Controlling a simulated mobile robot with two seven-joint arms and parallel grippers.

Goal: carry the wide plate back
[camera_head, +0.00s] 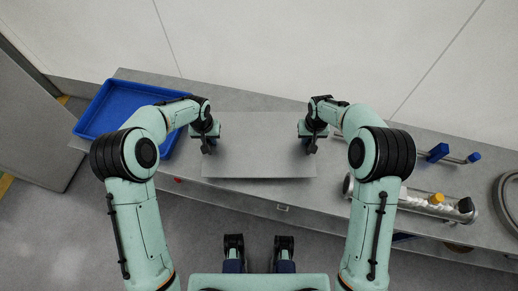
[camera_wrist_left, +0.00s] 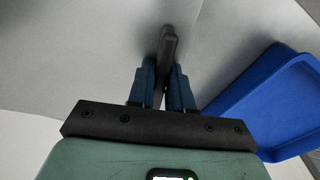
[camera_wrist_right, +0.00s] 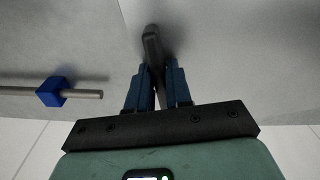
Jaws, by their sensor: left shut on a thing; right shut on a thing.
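The wide plate (camera_head: 260,155) is a flat grey sheet with a dark handle near each side. It is over the bench in the middle of the head view, and I cannot tell whether it touches the bench top. My left gripper (camera_head: 208,143) is shut on the left handle, a dark bar that shows between its fingers in the left wrist view (camera_wrist_left: 167,50). My right gripper (camera_head: 311,142) is shut on the right handle, which shows in the right wrist view (camera_wrist_right: 152,48). The plate surface fills the inner side of both wrist views.
A blue tray (camera_head: 93,120) stands on the bench, left of the plate. A pale wall (camera_head: 290,45) rises behind the grey bench (camera_head: 330,195).

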